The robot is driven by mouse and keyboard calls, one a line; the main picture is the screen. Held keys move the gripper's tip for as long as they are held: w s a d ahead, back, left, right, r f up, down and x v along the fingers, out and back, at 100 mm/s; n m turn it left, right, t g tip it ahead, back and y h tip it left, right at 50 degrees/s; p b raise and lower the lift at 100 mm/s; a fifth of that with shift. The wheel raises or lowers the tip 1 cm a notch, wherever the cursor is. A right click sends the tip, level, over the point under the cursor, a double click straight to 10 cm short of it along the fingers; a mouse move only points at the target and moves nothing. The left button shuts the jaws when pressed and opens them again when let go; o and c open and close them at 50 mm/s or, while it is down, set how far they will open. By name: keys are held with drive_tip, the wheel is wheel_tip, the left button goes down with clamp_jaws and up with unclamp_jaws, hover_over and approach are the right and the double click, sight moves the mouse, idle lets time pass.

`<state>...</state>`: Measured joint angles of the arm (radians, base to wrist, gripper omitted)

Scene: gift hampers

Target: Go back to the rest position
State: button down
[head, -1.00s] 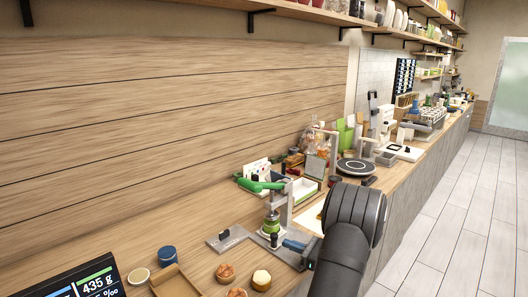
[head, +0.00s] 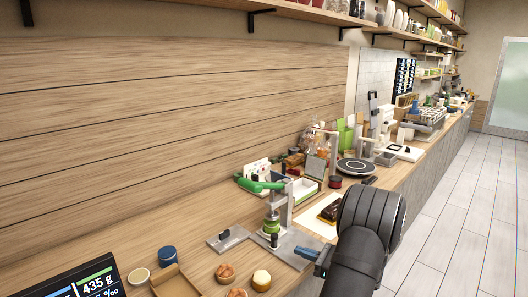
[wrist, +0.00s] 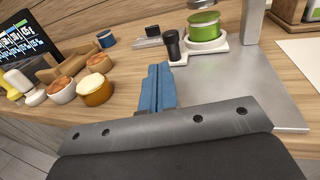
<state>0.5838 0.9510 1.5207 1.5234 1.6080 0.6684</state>
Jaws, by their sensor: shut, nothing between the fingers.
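My gripper (wrist: 157,88) is shut and empty in the wrist view, its two blue fingers pressed together. It hangs by the front of a grey metal base plate (wrist: 250,92). In the head view my gripper (head: 323,262) is partly hidden by my own dark arm, and its blue part shows at the counter's front edge.
Small cups with brown tops (head: 226,271) and a yellow-topped cup (head: 261,279) stand to the left. A blue tub (head: 167,255) and a display screen (head: 88,284) are farther left. A white board (head: 313,219) carries a dark item. The floor aisle (head: 460,235) on the right is clear.

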sight(277, 239)
drive_tip(key=x, duration=0.2)
drive_tip(key=w+x, duration=0.1)
drive_tip(key=x, duration=0.3)
drive_tip(key=shift+w+d, duration=0.2)
drive_tip(key=shift+d, duration=0.1)
drive_tip(key=shift+w+d, duration=0.1)
drive_tip(key=shift+w, duration=0.1)
drive_tip(key=v, duration=1.4)
drive_tip(key=x, duration=1.4)
drive_tip(key=shift+a, duration=0.35)
drive_tip(key=s+a+v, duration=0.1)
drive_tip(key=s+v, duration=0.1)
drive_tip(key=v, duration=2.3)
drive_tip(key=w+a+r+n+g+h, duration=0.2)
drive_tip(key=w+a+r+n+h, duration=0.1)
drive_tip(key=w+a+r, duration=0.4)
drive_tip(key=shift+w+a+n+g+h, duration=0.3)
drive_tip(key=shift+w+a+h, duration=0.2)
drive_tip(key=shift+w+h, duration=0.3)
drive_tip(key=shift+s, duration=0.1)
